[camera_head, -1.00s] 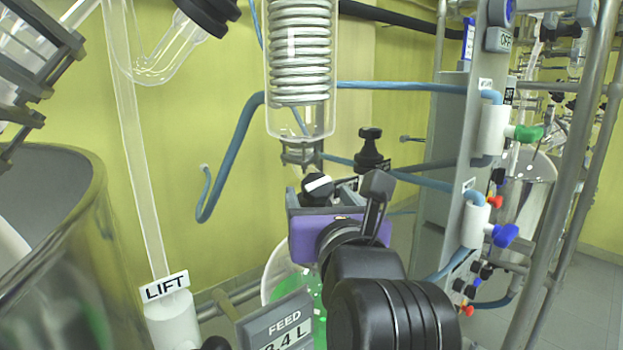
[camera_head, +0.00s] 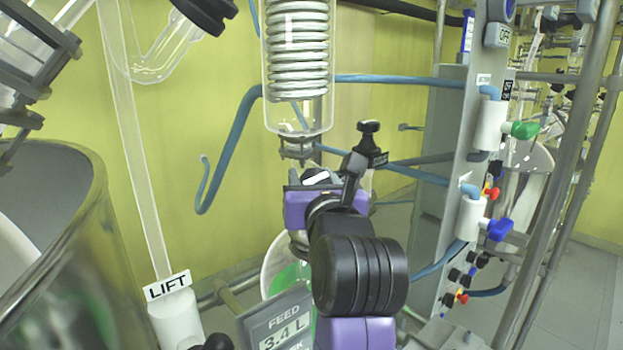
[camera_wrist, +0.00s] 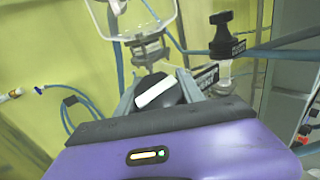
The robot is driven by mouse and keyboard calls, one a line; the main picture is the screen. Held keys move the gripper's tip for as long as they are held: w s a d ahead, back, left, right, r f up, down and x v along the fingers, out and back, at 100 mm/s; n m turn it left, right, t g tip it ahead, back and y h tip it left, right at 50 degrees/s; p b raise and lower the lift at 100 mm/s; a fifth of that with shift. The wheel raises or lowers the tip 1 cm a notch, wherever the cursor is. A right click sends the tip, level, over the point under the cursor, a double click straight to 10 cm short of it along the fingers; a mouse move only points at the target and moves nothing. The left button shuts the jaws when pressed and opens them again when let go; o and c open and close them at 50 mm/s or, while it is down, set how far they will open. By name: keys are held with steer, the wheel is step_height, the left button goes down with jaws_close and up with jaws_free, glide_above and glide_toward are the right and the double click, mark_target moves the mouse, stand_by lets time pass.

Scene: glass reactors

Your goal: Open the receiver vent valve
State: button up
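A black knob with a white bar (camera_wrist: 155,92) sits below the glass condenser's lower end in the wrist view. In the head view this knob (camera_head: 316,177) shows just past my gripper. My gripper (camera_wrist: 156,81) has its two grey fingers apart, one on each side of the knob; I cannot tell whether they touch it. A second black knob (camera_wrist: 221,34) stands upright to the right with a label beside it; it also shows in the head view (camera_head: 368,138). The labels are too small to read, so which knob is the receiver vent valve is unclear.
The glass condenser (camera_head: 298,65) hangs just above the knob. A rack panel with a green tap (camera_head: 524,130) and a blue tap (camera_head: 498,230) stands at right, with blue hoses (camera_head: 400,82) crossing to it.

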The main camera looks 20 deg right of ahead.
steer(key=c, duration=0.4)
steer(key=shift+n+y, duration=0.3)
steer(key=shift+n, duration=0.1)
